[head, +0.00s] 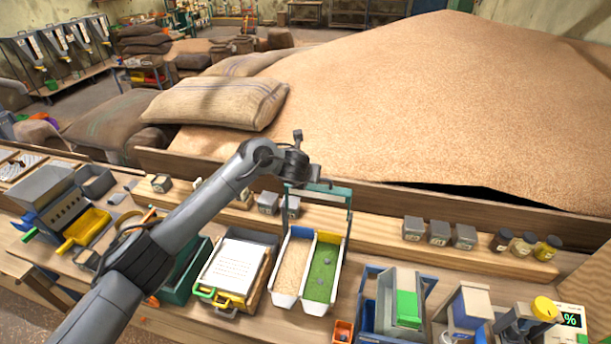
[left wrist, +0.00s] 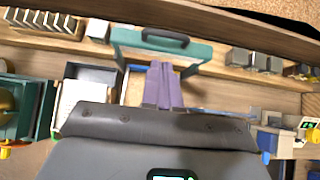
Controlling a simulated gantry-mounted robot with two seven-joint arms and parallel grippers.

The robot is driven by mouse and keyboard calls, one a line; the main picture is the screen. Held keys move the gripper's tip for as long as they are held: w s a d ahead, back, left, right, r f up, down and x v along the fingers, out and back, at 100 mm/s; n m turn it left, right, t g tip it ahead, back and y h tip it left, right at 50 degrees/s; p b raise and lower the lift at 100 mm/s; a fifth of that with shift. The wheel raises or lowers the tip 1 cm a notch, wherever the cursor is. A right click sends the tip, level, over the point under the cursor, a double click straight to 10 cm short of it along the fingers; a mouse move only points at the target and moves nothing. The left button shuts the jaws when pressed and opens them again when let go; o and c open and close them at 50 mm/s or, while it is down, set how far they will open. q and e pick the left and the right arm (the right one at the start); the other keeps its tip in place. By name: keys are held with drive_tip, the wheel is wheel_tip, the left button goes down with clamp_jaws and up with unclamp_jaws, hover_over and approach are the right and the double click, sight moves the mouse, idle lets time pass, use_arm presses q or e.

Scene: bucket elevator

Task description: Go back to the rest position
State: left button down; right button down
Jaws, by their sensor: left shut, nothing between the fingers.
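My left arm reaches in from the lower left of the head view, over the bench, and its wrist is above the back of the two-lane tray. In the left wrist view my left gripper (left wrist: 161,68) shows as two purple fingers pressed together with nothing between them. The fingertips appear just in front of a teal frame with a dark handle (left wrist: 165,37); I cannot tell whether they touch it. In the head view the fingers are hard to make out. My right gripper is in neither view.
The teal frame (head: 340,192) stands behind a tray with a grain lane (head: 293,268) and a green lane (head: 322,270). A white-sheeted tray (head: 236,266) lies to its left. Small grey boxes (head: 438,233) and jars (head: 524,243) line the shelf. A grain heap (head: 420,100) rises behind.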

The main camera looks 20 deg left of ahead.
use_arm(q)
drive_tip(key=shift+s+r, duration=0.2)
drive_tip(key=shift+r, duration=0.1)
